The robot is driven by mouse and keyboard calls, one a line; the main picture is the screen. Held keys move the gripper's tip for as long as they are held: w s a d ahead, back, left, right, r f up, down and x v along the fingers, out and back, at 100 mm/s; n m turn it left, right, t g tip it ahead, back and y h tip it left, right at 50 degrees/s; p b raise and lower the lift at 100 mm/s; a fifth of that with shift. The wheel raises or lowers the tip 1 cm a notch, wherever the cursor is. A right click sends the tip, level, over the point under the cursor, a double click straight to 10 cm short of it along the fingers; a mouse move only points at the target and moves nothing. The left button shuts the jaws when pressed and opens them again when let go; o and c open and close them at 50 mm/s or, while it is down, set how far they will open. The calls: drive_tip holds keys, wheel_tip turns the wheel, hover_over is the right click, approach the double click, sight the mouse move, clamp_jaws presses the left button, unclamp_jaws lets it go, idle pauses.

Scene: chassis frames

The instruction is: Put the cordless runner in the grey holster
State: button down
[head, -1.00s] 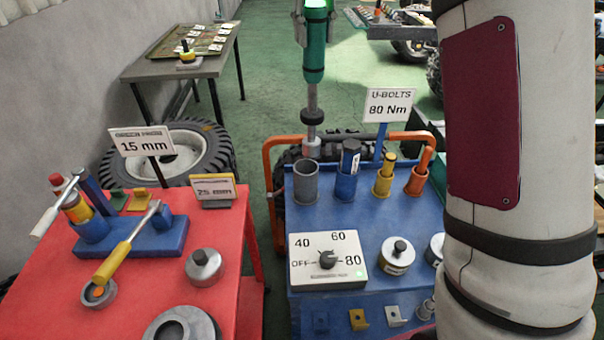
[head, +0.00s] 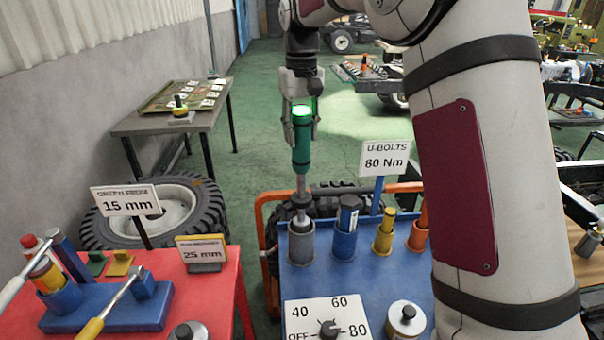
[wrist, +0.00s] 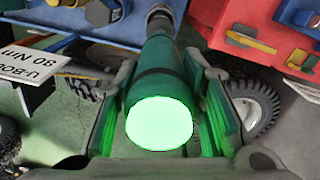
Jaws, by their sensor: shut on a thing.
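The cordless runner (head: 302,145) is a green upright tool with a glowing top, a grey shaft and a black collar. My gripper (head: 301,118) is shut on its upper body. In the wrist view the runner (wrist: 160,85) sits between the two fingers, its lit end towards the camera. The grey holster (head: 301,245) is an open cup at the left back of the blue cart top. The runner's lower tip is at the holster's mouth; the collar is just above the rim. How deep the tip sits is hidden.
A blue holster (head: 344,243) with a blue tool stands close right, then yellow (head: 382,240) and orange ones. The U-BOLTS sign (head: 386,158) stands behind them. A dial box (head: 328,318) is in front. The red table (head: 215,290) is at left.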

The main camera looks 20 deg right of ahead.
sight(302, 169)
drive_tip(key=shift+f+p, duration=0.8)
drive_tip(key=shift+f, duration=4.2)
drive_tip(key=c, duration=1)
unclamp_jaws()
drive_tip(key=shift+f, duration=0.2)
drive_tip(key=shift+c, duration=0.2)
